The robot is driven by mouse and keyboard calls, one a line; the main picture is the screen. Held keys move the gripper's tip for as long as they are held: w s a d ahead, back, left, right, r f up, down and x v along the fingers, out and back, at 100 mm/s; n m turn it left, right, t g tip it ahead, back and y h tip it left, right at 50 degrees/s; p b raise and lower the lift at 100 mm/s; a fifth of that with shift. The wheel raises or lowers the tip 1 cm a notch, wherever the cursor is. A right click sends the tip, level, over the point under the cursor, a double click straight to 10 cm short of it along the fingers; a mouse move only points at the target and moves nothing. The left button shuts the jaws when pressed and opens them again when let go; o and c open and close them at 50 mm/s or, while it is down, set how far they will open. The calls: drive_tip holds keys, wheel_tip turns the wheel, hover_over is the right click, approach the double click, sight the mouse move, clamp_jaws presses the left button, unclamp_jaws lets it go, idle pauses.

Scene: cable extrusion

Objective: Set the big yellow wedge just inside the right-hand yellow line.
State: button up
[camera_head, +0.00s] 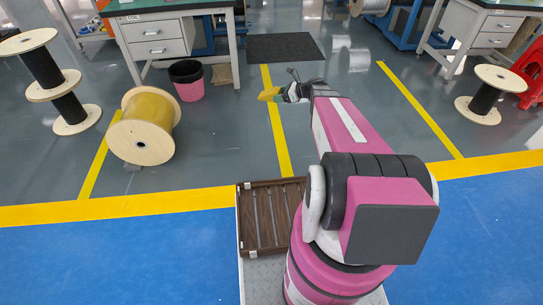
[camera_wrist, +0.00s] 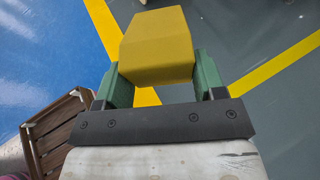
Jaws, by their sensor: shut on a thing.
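The big yellow wedge (camera_wrist: 157,45) is held between the two green fingers of my gripper (camera_wrist: 158,80) in the wrist view. In the head view the wedge (camera_head: 269,94) shows small at the far end of my arm, at the tip of my gripper (camera_head: 283,94). It is held above the grey floor, close to the middle yellow line (camera_head: 277,130). The right-hand yellow line (camera_head: 420,108) runs across the grey floor to the right of my arm, well apart from the wedge. The wedge's far faces are hidden in the wrist view.
A brown slatted crate (camera_head: 244,225) sits beside my arm's base. A large yellow cable spool (camera_head: 145,125) lies at left and a black spool (camera_head: 484,98) stands at right. A pink-and-black bin (camera_head: 189,90) is by the left desk. The floor between the middle and right lines looks clear.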

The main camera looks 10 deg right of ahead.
drive_tip(key=w+a+f+n+g+y, duration=0.1)
drive_tip(key=w+a+f+n+g, duration=0.35)
drive_tip(key=f, duration=1.05)
drive_tip(key=w+a+f+m+t, duration=0.15)
drive_tip(key=w+f, duration=0.55)
drive_tip(key=f, duration=0.8)
drive_tip(key=w+a+f+n+g+y, duration=0.15)
drive_tip(key=w+a+f+g, duration=0.35)
drive_tip(key=f, duration=1)
drive_tip(key=t, duration=0.2)
hover_over(277, 154)
drive_tip(key=shift+n+h, duration=0.25)
drive_tip(key=shift+h, duration=0.2)
wheel_tip(277, 154, down, 7)
drive_tip(key=shift+r, duration=0.15)
drive_tip(key=shift+f, duration=2)
drive_tip(key=shift+f, duration=0.1)
drive_tip(key=o, duration=1)
drive_tip(key=shift+o, duration=0.2)
